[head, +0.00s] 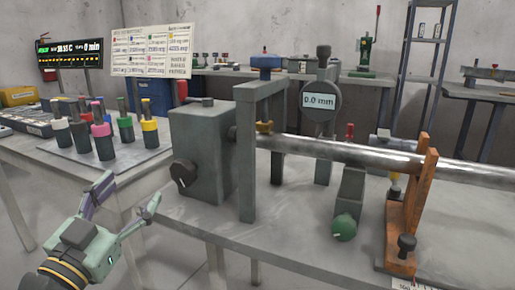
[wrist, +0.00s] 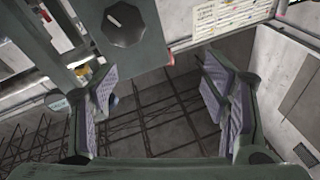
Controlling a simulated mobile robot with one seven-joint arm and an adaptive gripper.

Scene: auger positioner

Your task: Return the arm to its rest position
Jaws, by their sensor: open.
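My gripper (head: 127,200) is at the lower left of the head view, in front of the table edge. Its two fingers are spread wide with nothing between them. In the wrist view the open fingers (wrist: 163,110) frame bare dark-lined floor. The grey positioner box (head: 203,150) with a black knob (head: 184,173) stands on the table to the right of my gripper, apart from it. The knob also shows at the top of the wrist view (wrist: 124,24). A long metal rod (head: 350,153) runs right from the box, through a grey frame and an orange bracket (head: 413,210).
The main table (head: 300,245) holds a dial reading 0.0 mm (head: 320,100) and a green knob (head: 344,227). Several colour-banded holders stand on a side table at left (head: 85,160). A back bench (head: 225,72) and shelf (head: 425,60) stand behind. Open floor lies below my gripper.

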